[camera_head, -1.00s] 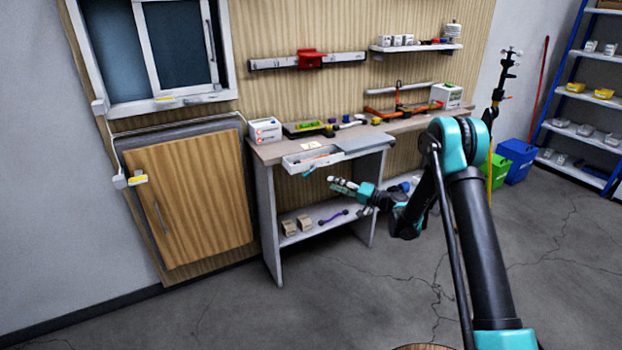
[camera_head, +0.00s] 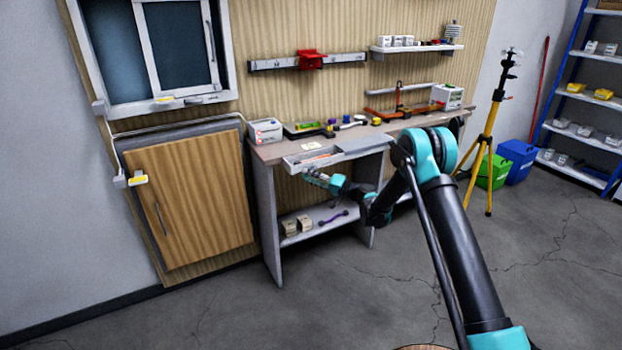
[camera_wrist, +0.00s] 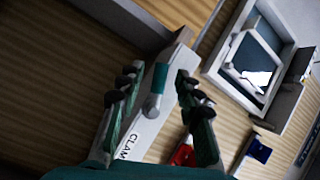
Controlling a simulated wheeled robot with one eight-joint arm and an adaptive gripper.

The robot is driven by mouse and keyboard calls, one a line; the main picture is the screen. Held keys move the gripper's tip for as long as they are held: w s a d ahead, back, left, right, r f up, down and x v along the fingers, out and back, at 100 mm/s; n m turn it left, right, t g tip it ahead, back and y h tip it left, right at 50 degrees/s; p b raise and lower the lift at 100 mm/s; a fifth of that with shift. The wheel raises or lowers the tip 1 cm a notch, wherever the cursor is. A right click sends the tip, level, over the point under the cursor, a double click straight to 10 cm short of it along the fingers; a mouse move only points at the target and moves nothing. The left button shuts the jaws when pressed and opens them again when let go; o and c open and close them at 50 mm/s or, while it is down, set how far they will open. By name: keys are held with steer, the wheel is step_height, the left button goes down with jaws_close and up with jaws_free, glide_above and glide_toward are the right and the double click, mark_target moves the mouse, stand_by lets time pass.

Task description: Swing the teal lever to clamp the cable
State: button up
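In the wrist view a teal lever (camera_wrist: 159,76) with a grey rounded end stands on a white clamp block (camera_wrist: 136,139) lettered "CLAM", the rest cut off by my gripper. My gripper (camera_wrist: 157,73) is open, with one finger on each side of the lever; I cannot tell whether either finger touches it. In the head view my gripper (camera_head: 314,178) is just under the front of the workbench's drawer, and the lever is too small or hidden to make out. No cable can be clearly picked out near the lever.
The workbench (camera_head: 268,152) carries a white box (camera_head: 265,131) and several small tools. An open drawer (camera_head: 305,160) sticks out above my gripper. A lower shelf (camera_head: 325,214) holds small items. A yellow tripod (camera_head: 488,135) stands right of the bench. The floor in front is clear.

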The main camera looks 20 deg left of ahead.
steer(key=shift+c, duration=0.6)
jaws_close()
steer(key=shift+s+a+r+m+t+y, duration=0.1)
steer(key=shift+r+m+t+y, duration=0.15)
steer(key=shift+m, duration=0.45)
steer(key=shift+w+d+r+m+t+y, duration=0.1)
steer(key=shift+r+m+y, duration=0.2)
steer(key=shift+m, duration=0.4)
steer(key=shift+s+a+r+m+t+y, duration=0.15)
steer(key=shift+m+y, duration=0.2)
steer(key=shift+m, duration=0.35)
steer(key=shift+o, duration=0.6)
jaws_free()
steer(key=v, duration=1.2)
steer(key=shift+f, duration=0.15)
